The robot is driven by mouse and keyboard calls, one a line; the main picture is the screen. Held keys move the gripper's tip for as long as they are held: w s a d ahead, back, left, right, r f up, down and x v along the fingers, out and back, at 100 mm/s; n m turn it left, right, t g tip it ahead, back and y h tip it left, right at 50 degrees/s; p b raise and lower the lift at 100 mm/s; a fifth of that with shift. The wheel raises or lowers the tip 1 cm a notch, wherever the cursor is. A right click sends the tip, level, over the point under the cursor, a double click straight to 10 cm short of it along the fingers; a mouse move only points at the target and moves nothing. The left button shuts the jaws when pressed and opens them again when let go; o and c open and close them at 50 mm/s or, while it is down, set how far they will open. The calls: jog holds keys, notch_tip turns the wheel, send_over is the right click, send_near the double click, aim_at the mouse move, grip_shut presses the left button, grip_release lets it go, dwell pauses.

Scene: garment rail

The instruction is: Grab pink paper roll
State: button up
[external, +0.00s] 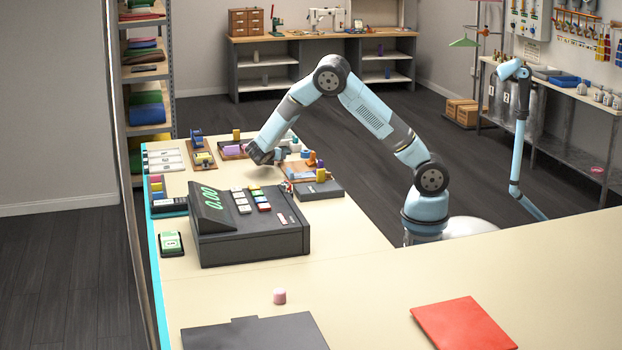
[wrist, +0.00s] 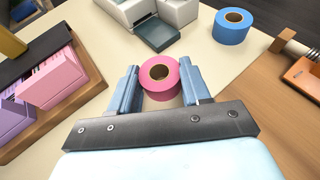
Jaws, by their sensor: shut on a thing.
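The pink paper roll (wrist: 160,92) stands upright between the two fingers of my gripper (wrist: 160,68) in the wrist view, with its cardboard core facing up. The fingers are shut on its sides. I cannot tell whether its base touches the counter. In the external view my gripper (external: 265,156) is low over the far part of the cream counter (external: 350,228), and the roll is hidden there.
A blue roll (wrist: 232,25) stands to the right, beside a wooden board (wrist: 265,105). A wooden tray with pink and purple packets (wrist: 55,80) is close at left. A grey-white machine (wrist: 150,15) is ahead. The cash register (external: 250,225) stands nearer the external camera.

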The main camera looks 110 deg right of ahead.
jog(key=shift+r, duration=0.1)
jog(key=shift+r, duration=0.55)
jog(key=s+a+r, duration=0.8)
jog(key=s+r, duration=0.3)
jog(key=shift+a+r, duration=0.35)
jog(key=shift+a, duration=0.05)
